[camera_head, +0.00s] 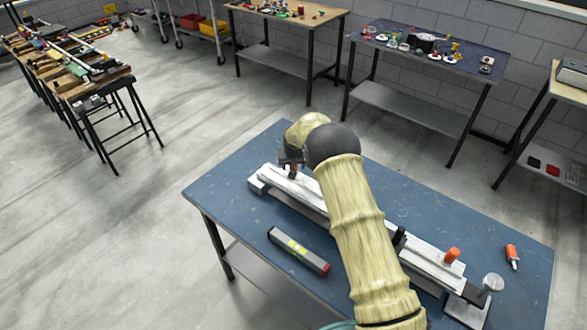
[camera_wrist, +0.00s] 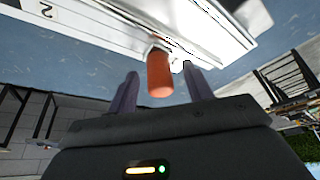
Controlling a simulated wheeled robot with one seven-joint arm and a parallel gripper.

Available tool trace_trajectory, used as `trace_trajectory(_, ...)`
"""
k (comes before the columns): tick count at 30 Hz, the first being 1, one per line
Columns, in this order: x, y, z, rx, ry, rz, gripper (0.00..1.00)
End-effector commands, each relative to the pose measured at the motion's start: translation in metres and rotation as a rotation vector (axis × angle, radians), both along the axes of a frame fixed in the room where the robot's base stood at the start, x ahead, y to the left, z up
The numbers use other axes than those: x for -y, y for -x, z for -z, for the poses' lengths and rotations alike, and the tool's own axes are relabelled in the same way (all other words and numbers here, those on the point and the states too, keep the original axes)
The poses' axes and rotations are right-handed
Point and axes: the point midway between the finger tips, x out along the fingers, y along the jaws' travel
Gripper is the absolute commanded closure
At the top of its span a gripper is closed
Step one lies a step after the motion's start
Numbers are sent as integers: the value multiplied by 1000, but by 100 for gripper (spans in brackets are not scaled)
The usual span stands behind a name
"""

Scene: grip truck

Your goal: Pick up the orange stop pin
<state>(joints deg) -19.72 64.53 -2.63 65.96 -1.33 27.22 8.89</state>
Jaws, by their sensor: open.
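A white rail fixture (camera_head: 318,204) lies across the blue table. A red-orange pin (camera_head: 293,171) stands at its far left end, right by my gripper (camera_head: 289,157). In the wrist view, an orange-red pin (camera_wrist: 159,73) stands out from the white rail (camera_wrist: 200,25). It lies between the two fingers of my gripper (camera_wrist: 160,72), which are open with gaps beside it. Whether the fingers touch it cannot be told. Another orange pin (camera_head: 453,255) stands on the rail's near right end, far from my gripper. My arm hides the rail's middle.
A dark spirit level (camera_head: 299,250) lies in front of the rail on the blue table (camera_head: 230,195). An orange-handled tool (camera_head: 512,255) lies at the right, near a round metal knob (camera_head: 493,282). Other tables with small items stand behind, with open floor between.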

Motion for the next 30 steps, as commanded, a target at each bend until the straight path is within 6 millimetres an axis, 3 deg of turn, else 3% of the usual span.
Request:
trace_trajectory(11, 0, 0, 0, 0, 0, 0, 52)
trace_trajectory(18, 0, 0, 0, 0, 0, 0, 99)
trace_trajectory(30, 0, -1, -8, 2, 0, 0, 100)
